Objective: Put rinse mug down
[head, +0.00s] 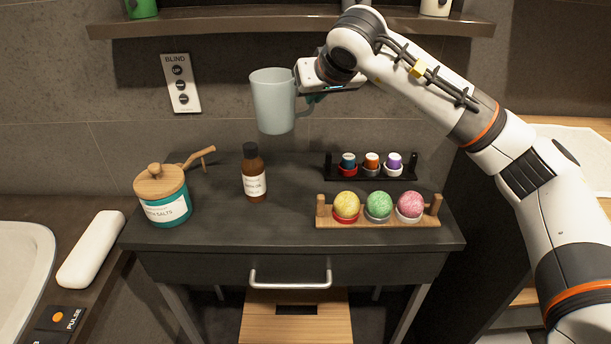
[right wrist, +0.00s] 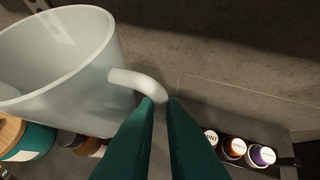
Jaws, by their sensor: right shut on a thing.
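The rinse mug (head: 273,103) is pale grey-blue and upright, held in the air above the back of the dark vanity table (head: 290,225). My right gripper (head: 312,98) comes in from the right and is shut on the mug's handle. In the right wrist view the mug (right wrist: 62,75) fills the upper left, and the green fingertips (right wrist: 162,100) close on its handle. The mug looks empty inside. My left gripper is not in view.
A bath salts jar (head: 165,208) and brown bottle (head: 254,178) stand on the table's left. A wooden rack (head: 325,217) with coloured balls and a black rack (head: 370,173) with small pods stand right. A shelf (head: 220,22) runs above. The front centre is clear.

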